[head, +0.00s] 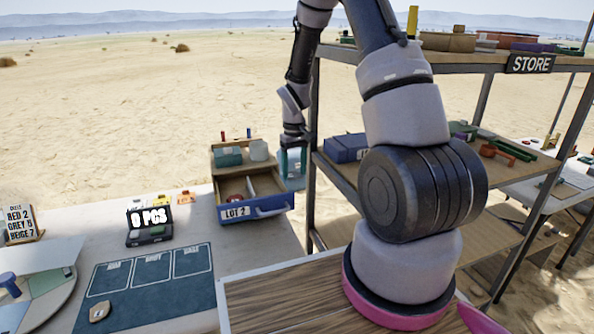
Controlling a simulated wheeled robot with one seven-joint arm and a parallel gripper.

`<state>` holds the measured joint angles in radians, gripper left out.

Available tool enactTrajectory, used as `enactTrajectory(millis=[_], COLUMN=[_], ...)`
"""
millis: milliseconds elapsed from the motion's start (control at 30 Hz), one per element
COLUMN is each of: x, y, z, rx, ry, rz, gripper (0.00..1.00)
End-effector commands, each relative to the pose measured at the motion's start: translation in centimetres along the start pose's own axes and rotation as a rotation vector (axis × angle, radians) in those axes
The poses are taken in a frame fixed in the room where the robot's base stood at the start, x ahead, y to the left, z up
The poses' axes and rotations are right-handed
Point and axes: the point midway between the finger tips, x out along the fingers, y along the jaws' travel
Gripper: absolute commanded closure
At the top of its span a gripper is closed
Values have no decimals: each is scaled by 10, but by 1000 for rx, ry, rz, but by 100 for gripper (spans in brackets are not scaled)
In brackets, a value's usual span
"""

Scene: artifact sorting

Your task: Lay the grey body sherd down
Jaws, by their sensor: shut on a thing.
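My gripper (291,165) hangs at the right side of a small drawer cabinet (215,160), with its teal fingers pointing down. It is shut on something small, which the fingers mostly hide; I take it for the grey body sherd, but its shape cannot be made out. The cabinet's drawer, labelled LOT 2 (236,212), is pulled open. A divider splits it, and a reddish piece (236,197) lies in the left part. A teal mat (150,296) with three outlined fields lies on the table at the left. A beige piece (99,312) is near its lower left.
A counter display (149,228) reading 9 PCS stands behind the mat. A card (20,222) lists RED 2, GREY 5, BEIGE 7. A shelf rack marked STORE (530,64) stands right of my gripper, with a blue box (346,148) on its middle board. The mat's fields look empty.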

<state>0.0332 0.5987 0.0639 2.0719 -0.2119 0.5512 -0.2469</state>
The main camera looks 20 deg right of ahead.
Motion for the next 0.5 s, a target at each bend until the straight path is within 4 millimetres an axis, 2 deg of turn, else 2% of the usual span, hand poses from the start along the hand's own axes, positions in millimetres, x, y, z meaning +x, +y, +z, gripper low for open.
enactTrajectory(millis=[267,367,500], x=[-9,-13,-22], y=[-14,-22,-36], z=[-6,-10,-15], rx=[-294,-447,-748], ry=[1,2,3], rz=[-4,-5,-6], gripper=[87,87,87])
